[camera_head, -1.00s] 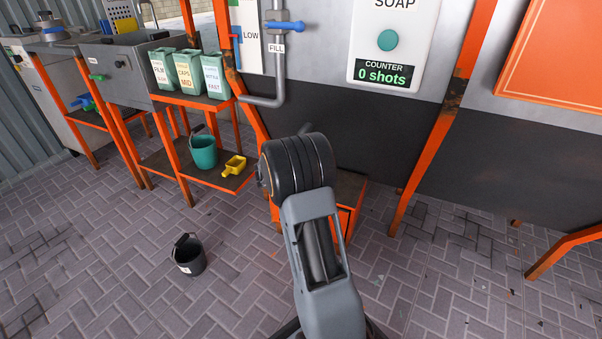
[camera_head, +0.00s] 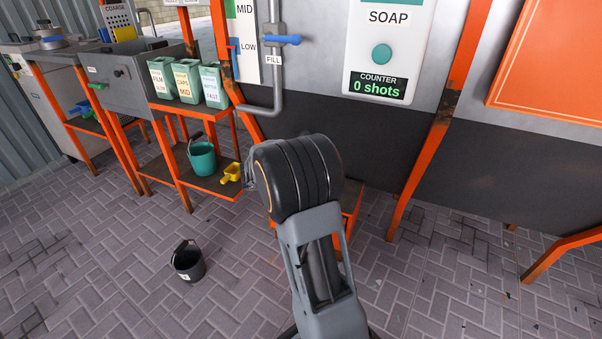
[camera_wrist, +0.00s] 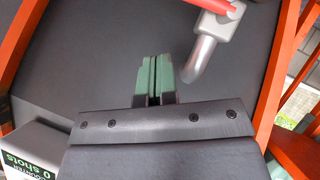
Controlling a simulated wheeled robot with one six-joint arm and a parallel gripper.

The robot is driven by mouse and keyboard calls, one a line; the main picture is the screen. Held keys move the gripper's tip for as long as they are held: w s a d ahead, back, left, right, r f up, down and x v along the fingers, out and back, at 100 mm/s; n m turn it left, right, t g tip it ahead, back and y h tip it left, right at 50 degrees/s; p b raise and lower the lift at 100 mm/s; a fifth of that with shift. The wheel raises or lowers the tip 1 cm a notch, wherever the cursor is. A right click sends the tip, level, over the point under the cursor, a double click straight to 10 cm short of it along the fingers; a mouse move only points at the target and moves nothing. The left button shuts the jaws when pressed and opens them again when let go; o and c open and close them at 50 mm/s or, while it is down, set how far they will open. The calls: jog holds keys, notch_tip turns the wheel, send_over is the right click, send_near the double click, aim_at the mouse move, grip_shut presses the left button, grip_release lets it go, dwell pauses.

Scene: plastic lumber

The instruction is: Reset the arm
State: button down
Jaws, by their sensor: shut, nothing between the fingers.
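My gripper (camera_wrist: 154,80) shows in the wrist view with its two green fingers shut together and nothing between them. It faces a dark grey panel (camera_wrist: 100,50), with a grey pipe end (camera_wrist: 190,70) just to its right. In the head view my arm stands raised and folded in the lower middle, and its grey link and black joint hide the gripper there.
A soap panel (camera_head: 390,50) with a green button and a counter reading 0 shots is ahead. An orange-framed shelf holds a teal bucket (camera_head: 202,158) and yellow scoop (camera_head: 232,172). A black bucket (camera_head: 187,262) stands on open brick floor. The fill pipe (camera_head: 276,70) hangs left of the panel.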

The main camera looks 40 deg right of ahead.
jog(key=shift+s+a+r+p, duration=0.2)
jog(key=shift+s+a+r, duration=0.15)
jog(key=shift+a+r, duration=0.25)
jog(key=shift+s+a+r+p, duration=0.25)
jog(key=shift+s+a+r, duration=0.2)
jog(key=shift+a, duration=0.3)
jog(key=shift+s+a+r+p, duration=0.2)
jog(key=shift+s+a+r, duration=0.1)
jog(key=shift+a+r, duration=0.3)
jog(key=s+a+r+n+y+p, duration=0.3)
jog(key=s+a+r+p, duration=0.3)
jog(key=r+p, duration=0.7)
jog(key=s+a+r+n+y+p, duration=0.3)
jog(key=s+a+r+y+p, duration=0.2)
jog(key=a+r+p, duration=0.3)
jog(key=s+a+r+n+t+y+p, duration=0.1)
jog(key=s+a+r+n+y+p, duration=0.2)
jog(key=r+p, duration=1.4)
jog(key=s+a+r+y, duration=0.1)
jog(key=s+a+r, duration=0.2)
jog(key=a, duration=0.1)
jog(key=shift+s+a+p, duration=0.3)
jog(key=shift+p, duration=0.05)
jog(key=c, duration=1.8)
grip_release()
